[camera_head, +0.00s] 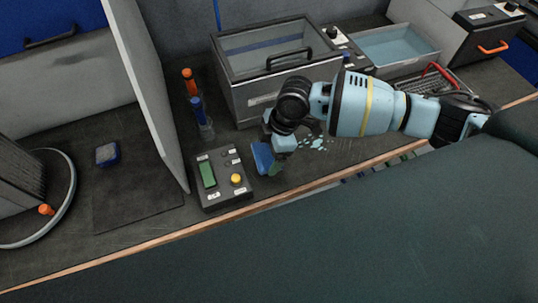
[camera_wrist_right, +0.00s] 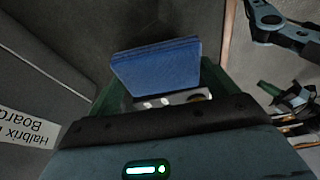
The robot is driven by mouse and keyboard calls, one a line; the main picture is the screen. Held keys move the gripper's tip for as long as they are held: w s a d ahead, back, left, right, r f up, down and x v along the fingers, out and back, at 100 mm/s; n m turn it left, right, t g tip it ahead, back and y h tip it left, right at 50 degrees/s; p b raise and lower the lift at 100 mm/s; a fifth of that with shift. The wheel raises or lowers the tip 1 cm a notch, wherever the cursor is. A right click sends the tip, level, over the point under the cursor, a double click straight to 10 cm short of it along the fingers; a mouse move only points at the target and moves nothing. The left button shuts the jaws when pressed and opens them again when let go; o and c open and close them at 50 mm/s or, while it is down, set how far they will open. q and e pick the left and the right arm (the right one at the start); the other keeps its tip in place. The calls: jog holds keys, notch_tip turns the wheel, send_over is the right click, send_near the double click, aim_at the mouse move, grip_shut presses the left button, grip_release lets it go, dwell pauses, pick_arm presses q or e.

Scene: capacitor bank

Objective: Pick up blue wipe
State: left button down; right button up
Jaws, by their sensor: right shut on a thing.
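The blue wipe (camera_head: 262,157) is a flat blue folded cloth. It is held by my right gripper (camera_head: 274,150), beside the right edge of the control box. In the right wrist view the wipe (camera_wrist_right: 158,68) stands out between the green fingers, and my right gripper (camera_wrist_right: 160,98) is shut on it. The fingertips are partly hidden by the wipe and the gripper body. I cannot tell how far the wipe is above the bench. My left gripper does not show in the head view.
The grey control box (camera_head: 223,178) has a green panel and a yellow button. A lidded glass-topped case (camera_head: 260,90) stands behind. A blue-black block (camera_head: 107,154) lies left of the grey partition (camera_head: 150,95). A water tray (camera_head: 398,48) is at the back.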

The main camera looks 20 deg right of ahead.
jog(key=s+d+r+p, duration=0.1)
jog(key=s, duration=1.5)
jog(key=shift+r, duration=0.15)
jog(key=shift+d, duration=0.1)
jog(key=shift+o, duration=1.1)
jog(key=shift+w, duration=0.1)
jog(key=shift+c, duration=0.7)
jog(key=w+d+r+m+t+h, duration=0.1)
jog(key=w+d+r+m, duration=0.1)
jog(key=r+m, duration=0.3)
jog(key=w+d+r+m+t+h, duration=0.1)
jog(key=w+d+r+m, duration=0.1)
jog(key=w+r+m, duration=0.3)
jog(key=w+d+r+m+t+h, duration=0.1)
jog(key=w+d+r+m, duration=0.1)
jog(key=r+m, duration=0.5)
notch_tip(320, 180, up, 4)
jog(key=shift+w+d+f, duration=0.1)
jog(key=shift+w+d, duration=0.1)
jog(key=shift+w, duration=0.55)
jog(key=shift+a, duration=0.1)
